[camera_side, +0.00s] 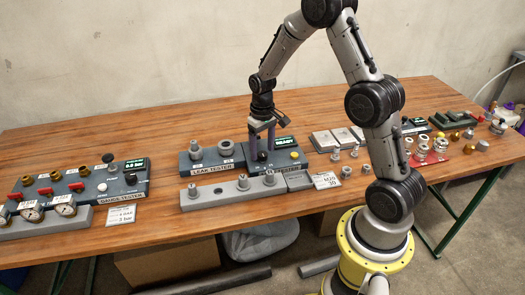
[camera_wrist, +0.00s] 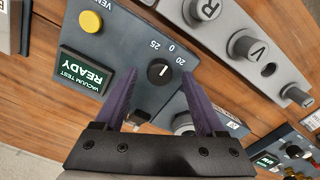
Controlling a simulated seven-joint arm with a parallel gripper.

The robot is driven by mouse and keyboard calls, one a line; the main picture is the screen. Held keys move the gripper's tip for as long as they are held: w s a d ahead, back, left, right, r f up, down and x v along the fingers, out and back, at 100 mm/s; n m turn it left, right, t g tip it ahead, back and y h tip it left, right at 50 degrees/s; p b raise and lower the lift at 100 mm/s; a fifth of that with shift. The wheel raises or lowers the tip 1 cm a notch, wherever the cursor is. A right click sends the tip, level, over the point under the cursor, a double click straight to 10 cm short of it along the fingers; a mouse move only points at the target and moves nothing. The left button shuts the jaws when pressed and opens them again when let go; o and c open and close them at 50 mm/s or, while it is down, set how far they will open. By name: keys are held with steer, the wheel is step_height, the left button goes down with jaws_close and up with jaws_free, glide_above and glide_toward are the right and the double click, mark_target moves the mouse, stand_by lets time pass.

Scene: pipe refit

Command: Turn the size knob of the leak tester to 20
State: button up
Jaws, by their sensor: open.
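The leak tester (camera_side: 215,167) is a dark blue-grey box at the middle of the bench, with its front label readable in the side view. Its black size knob (camera_wrist: 161,71) has a white pointer line and sits among the marks 0, 20 and 25. I cannot tell exactly which mark the line points at. The knob also shows in the side view (camera_side: 262,157). My gripper (camera_wrist: 160,76) points down over the panel, its purple fingers open on either side of the knob. I see gaps between fingers and knob. The gripper also shows in the side view (camera_side: 262,150).
The tester's display (camera_wrist: 85,71) reads "VACUUM TEST READY", with a yellow button (camera_wrist: 90,22) beside it. A grey rail with fittings (camera_side: 232,190) lies in front. The gauge tester (camera_side: 90,190) stands at left. Loose fittings (camera_side: 430,148) lie at right.

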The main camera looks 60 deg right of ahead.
steer(key=shift+f, duration=0.6)
jaws_close()
